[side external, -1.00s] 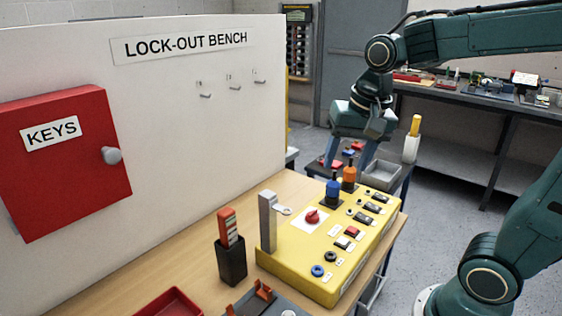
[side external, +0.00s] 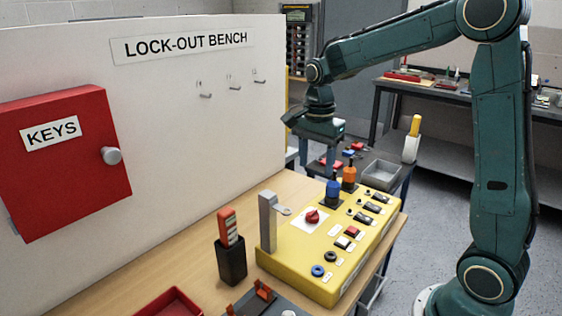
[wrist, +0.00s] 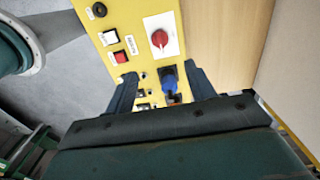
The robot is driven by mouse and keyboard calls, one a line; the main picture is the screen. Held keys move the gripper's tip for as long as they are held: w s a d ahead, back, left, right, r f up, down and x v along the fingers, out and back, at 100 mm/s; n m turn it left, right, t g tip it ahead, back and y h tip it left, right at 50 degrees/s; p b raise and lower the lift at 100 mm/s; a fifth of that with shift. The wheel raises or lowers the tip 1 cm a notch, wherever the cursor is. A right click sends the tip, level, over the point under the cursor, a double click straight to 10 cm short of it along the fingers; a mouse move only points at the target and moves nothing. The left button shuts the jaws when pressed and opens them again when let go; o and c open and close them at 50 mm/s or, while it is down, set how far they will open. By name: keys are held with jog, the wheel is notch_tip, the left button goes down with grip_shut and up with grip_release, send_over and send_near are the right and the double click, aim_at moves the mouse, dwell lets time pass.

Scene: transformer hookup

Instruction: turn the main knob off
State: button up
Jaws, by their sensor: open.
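The red main knob (side external: 312,216) sits on a white plate on top of the yellow control box (side external: 300,276). It also shows in the wrist view (wrist: 159,39), beyond my fingertips and toward the top. My gripper (side external: 317,163) is in the air above the far end of the box, pointing down, behind the knob in the side view. In the wrist view its two fingers (wrist: 157,85) are apart with nothing held. The blue plug-like part (wrist: 168,79) shows between them, lower down on the box.
Blue (side external: 333,190) and orange (side external: 348,176) upright parts stand on the box near the knob. A grey post (side external: 268,222) rises at the box's near left corner. A dark holder (side external: 231,262) stands beside it. The white panel (side external: 150,180) bounds the left.

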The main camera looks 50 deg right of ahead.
aim_at(313, 211)
jog(key=shift+f, duration=0.1)
notch_tip(313, 211, down, 14)
jog(key=shift+r, duration=0.25)
dwell(0.5)
jog(key=c, duration=1)
